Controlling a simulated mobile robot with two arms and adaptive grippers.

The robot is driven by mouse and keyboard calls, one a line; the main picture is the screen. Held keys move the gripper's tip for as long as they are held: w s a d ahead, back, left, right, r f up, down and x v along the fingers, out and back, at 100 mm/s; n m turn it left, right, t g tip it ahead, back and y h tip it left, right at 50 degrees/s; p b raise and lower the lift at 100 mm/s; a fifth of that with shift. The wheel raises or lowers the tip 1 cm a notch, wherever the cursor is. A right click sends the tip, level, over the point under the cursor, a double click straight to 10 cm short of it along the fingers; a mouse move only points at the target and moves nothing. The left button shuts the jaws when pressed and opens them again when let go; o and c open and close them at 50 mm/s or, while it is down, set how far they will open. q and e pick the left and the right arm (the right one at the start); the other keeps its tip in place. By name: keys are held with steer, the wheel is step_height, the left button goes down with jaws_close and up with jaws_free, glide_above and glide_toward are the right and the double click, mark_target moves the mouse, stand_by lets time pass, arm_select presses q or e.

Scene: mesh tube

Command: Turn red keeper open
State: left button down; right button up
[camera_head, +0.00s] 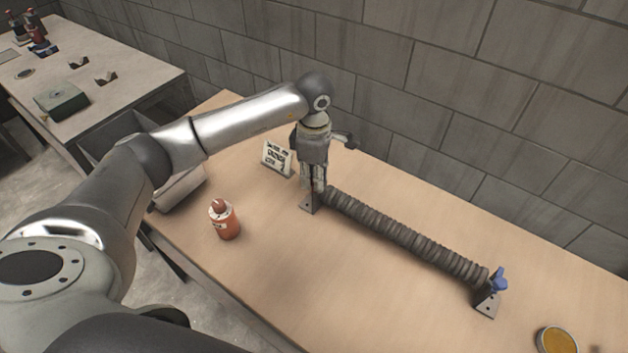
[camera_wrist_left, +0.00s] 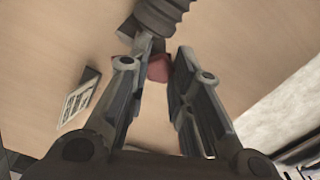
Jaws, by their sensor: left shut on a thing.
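The dark ribbed mesh tube (camera_head: 410,240) runs across the wooden table between two metal brackets. A blue keeper (camera_head: 499,280) shows at its right-hand bracket (camera_head: 487,305). My left gripper (camera_head: 317,190) points down at the tube's far left end, over the left-hand bracket (camera_head: 307,204). In the left wrist view, the red keeper (camera_wrist_left: 158,69) shows between the fingers of my left gripper (camera_wrist_left: 168,56), and they are shut on it. The tube end (camera_wrist_left: 160,18) is just beyond the fingertips. The red keeper is hidden in the head view. My right gripper is not in view.
An orange-red bottle (camera_head: 225,222) stands left of the tube. A small white printed card (camera_head: 276,158) stands behind it, near the gripper. A round yellow-topped tin (camera_head: 556,341) is at the lower right. A block wall (camera_head: 440,90) runs behind the table. The table front is clear.

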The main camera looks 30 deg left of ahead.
arm_select(q)
steer(key=n+b, duration=0.2)
steer(key=n, duration=0.3)
steer(key=shift+f+n, duration=0.1)
steer(key=shift+n, duration=0.2)
steer(key=n+b, duration=0.2)
steer(key=n, duration=0.3)
steer(key=shift+r, duration=0.2)
steer(key=c, duration=1.3)
jaws_free()
steer(key=shift+f, duration=0.1)
steer(key=shift+o, duration=0.2)
step_height(320, 180, up, 12)
